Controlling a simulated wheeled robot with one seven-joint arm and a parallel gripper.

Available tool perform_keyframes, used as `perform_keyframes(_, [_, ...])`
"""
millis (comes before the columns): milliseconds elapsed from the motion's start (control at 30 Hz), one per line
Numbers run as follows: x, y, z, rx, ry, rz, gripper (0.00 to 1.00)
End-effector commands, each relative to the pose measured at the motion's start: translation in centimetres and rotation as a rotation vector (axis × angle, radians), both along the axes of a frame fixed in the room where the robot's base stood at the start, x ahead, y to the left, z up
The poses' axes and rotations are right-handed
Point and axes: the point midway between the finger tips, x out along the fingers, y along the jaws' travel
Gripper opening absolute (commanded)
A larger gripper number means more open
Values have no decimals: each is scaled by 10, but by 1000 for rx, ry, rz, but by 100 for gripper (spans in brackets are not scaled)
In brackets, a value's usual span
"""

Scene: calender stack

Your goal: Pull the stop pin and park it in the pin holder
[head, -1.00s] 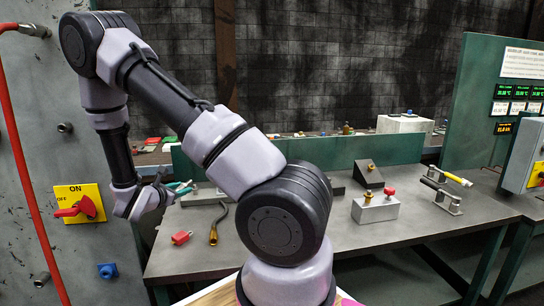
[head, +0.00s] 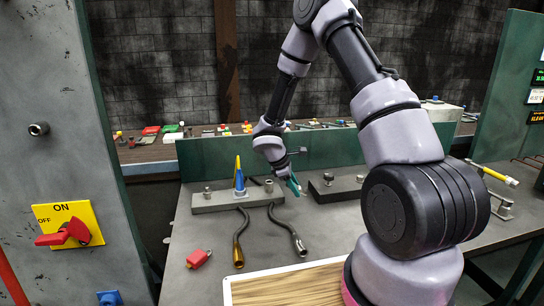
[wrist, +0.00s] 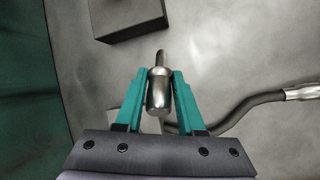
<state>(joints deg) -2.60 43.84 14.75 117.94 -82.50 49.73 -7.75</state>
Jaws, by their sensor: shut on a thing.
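My gripper (wrist: 159,92) has teal fingers shut on a silver pin (wrist: 159,90), which I take as the stop pin. The pin has a thick round body and a thinner tip pointing to the top of the wrist view. In the head view, my gripper (head: 293,186) is over the bench, between two low blocks; the pin cannot be made out there. The right dark block (head: 345,188) has metal posts too. I cannot tell which block is the pin holder.
Two curved hoses lie in front, one brass-ended (head: 238,256), one grey-ended (head: 300,246). A green panel (head: 215,158) stands behind. A red switch (head: 65,231) is on the left cabinet.

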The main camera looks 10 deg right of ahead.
Motion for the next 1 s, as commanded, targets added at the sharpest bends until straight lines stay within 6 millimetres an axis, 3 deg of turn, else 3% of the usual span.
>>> perform_keyframes(267, [13, 28, 12, 414, -78, -248, 0])
perform_keyframes(367, [24, 43, 26, 570, -138, -346, 0])
perform_keyframes(500, [50, 65, 63, 766, -254, -487, 0])
perform_keyframes(700, [70, 75, 94, 858, -331, -575, 0])
perform_keyframes(1000, [73, 76, 99, 868, -342, -588, 0])
